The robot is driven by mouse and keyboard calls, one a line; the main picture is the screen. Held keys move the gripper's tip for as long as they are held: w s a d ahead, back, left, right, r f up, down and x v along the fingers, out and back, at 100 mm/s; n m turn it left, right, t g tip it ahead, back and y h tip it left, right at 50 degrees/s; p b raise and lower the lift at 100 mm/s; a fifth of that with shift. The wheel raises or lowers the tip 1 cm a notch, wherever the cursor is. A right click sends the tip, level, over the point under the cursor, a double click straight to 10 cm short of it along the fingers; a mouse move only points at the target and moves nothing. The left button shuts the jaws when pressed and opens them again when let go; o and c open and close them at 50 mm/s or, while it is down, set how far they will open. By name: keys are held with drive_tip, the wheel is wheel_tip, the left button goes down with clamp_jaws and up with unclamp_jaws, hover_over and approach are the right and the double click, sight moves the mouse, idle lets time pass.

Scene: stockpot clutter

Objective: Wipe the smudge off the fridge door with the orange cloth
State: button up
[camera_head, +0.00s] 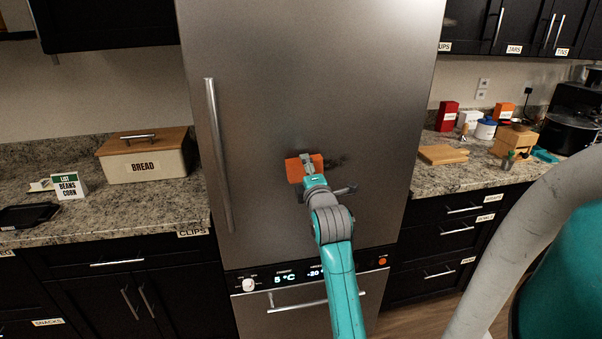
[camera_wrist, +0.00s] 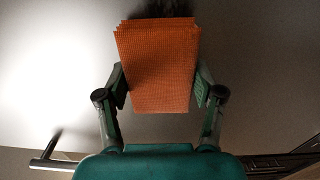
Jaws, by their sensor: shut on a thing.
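The orange cloth (camera_head: 294,172) is in front of the steel fridge door (camera_head: 270,110), near the middle of the door. My gripper (camera_head: 309,164) is shut on the cloth. In the wrist view the folded orange cloth (camera_wrist: 158,70) sits between the two fingers of my gripper (camera_wrist: 160,90), with the door behind it. It looks close to the door, but I cannot tell whether it touches. A dark smudge (camera_head: 338,160) shows on the door just right of the cloth. In the wrist view part of the dark smudge (camera_wrist: 158,8) shows beyond the cloth's top edge.
A long vertical handle (camera_head: 219,155) runs down the door's left side. Below the door is a control panel (camera_head: 310,274) and a drawer handle. Counters flank the fridge, with a bread box (camera_head: 146,158) at left and a wooden board (camera_head: 443,154) at right.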

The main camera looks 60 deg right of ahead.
sight(286, 168)
drive_tip(key=shift+s+d, duration=1.35)
drive_tip(key=shift+s, duration=0.25)
drive_tip(key=shift+s+d, duration=1.35)
drive_tip(key=shift+s, duration=0.25)
drive_tip(key=shift+d, duration=0.1)
drive_tip(key=shift+s+d, duration=1)
drive_tip(key=shift+s, duration=0.2)
drive_tip(key=shift+w+a, duration=1.8)
drive_tip(key=shift+w, duration=0.35)
drive_tip(key=shift+w+a, duration=1.85)
drive_tip(key=shift+w, duration=0.3)
drive_tip(key=shift+w+a, duration=1.8)
drive_tip(key=shift+w, duration=0.35)
drive_tip(key=shift+s, duration=0.1)
drive_tip(key=shift+v, duration=3)
drive_tip(key=shift+v, duration=1.45)
